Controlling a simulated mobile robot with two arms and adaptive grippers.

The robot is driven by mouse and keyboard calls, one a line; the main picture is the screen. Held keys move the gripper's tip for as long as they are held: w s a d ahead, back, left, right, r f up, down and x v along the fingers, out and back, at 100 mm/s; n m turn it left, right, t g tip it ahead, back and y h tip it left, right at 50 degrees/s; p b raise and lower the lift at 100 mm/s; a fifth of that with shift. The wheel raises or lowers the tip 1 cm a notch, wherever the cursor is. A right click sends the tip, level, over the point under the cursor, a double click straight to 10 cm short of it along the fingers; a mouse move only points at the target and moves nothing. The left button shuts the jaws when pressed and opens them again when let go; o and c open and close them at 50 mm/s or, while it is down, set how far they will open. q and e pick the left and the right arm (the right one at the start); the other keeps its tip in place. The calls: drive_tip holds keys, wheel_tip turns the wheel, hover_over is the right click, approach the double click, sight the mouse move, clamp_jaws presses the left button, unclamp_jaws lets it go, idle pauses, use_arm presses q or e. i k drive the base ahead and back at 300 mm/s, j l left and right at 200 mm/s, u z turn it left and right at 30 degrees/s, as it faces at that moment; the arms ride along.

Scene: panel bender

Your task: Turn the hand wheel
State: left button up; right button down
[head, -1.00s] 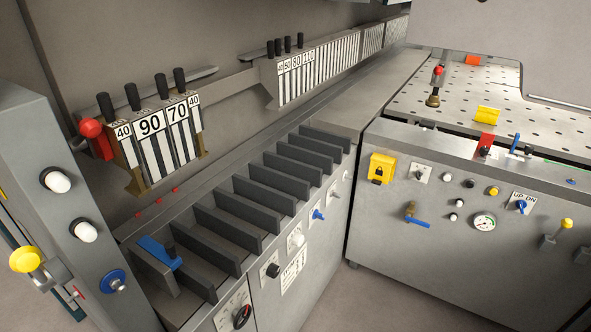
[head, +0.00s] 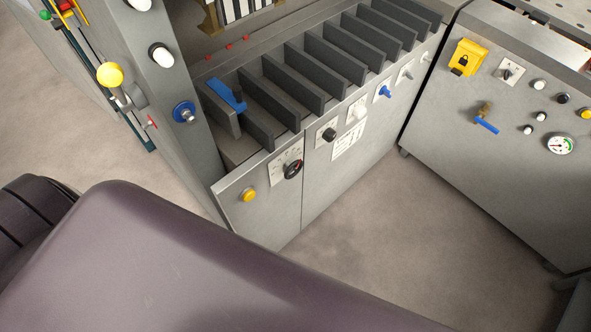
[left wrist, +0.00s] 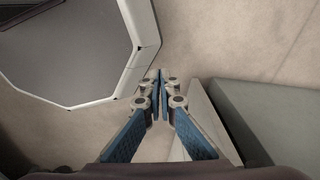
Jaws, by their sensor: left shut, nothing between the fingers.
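A small black hand wheel with a red mark (head: 293,169) sits beside a white scale on the front panel of the grey machine, in the middle of the head view. A blue round knob with a metal hub (head: 184,111) is on the cabinet side further left; I cannot tell for certain which one is the hand wheel. My left gripper (left wrist: 160,76) shows in the left wrist view with its blue-padded fingers together and nothing between them. It points at bare floor and is apart from both wheels. My right gripper is in neither current view.
A yellow button (head: 249,194) and a black knob (head: 329,134) flank the black wheel. Dark upright dividers (head: 295,80) line the machine top. A second control cabinet (head: 500,130) stands right. A grey box (left wrist: 270,115) is right of my left gripper. Open floor (head: 390,210) lies in front.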

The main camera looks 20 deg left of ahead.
sight(291, 167)
drive_tip(key=l+u, duration=0.1)
drive_tip(key=u, duration=0.35)
drive_tip(key=i+l+u, duration=0.1)
drive_tip(key=u, duration=0.35)
